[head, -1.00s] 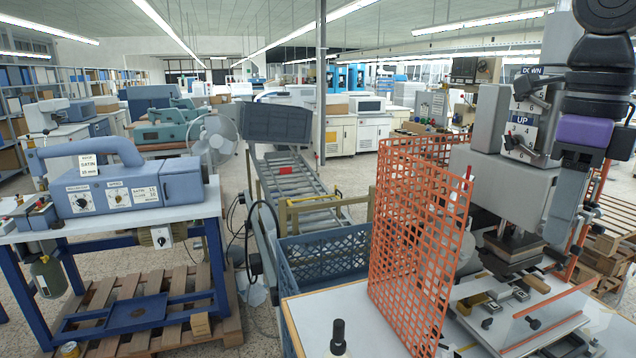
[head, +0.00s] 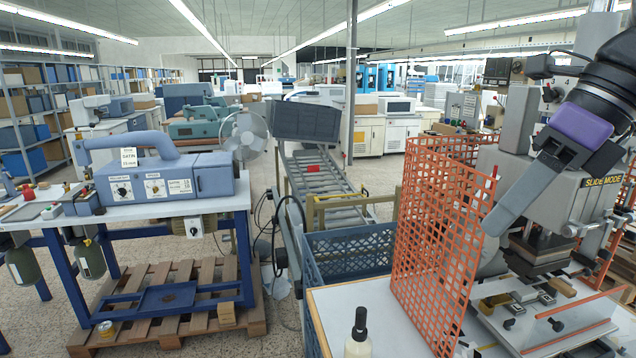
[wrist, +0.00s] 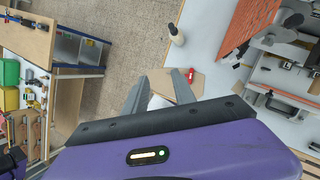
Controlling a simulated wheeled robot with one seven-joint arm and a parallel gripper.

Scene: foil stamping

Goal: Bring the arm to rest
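My gripper (head: 500,218) has a purple body and grey fingers. In the head view it hangs at the right, tilted toward the lower left, in front of the grey stamping press (head: 515,125). In the wrist view the two fingers of my gripper (wrist: 160,78) stand apart with nothing held between them. A tan piece (wrist: 187,84) shows beyond the fingers. The gripper hides part of the press.
An orange mesh guard (head: 436,235) stands on the white bench (head: 345,296) left of the press. A dark-capped bottle (head: 359,335) is at the bench's near edge. A blue crate (head: 345,255) and a blue machine (head: 165,180) on a table are further left.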

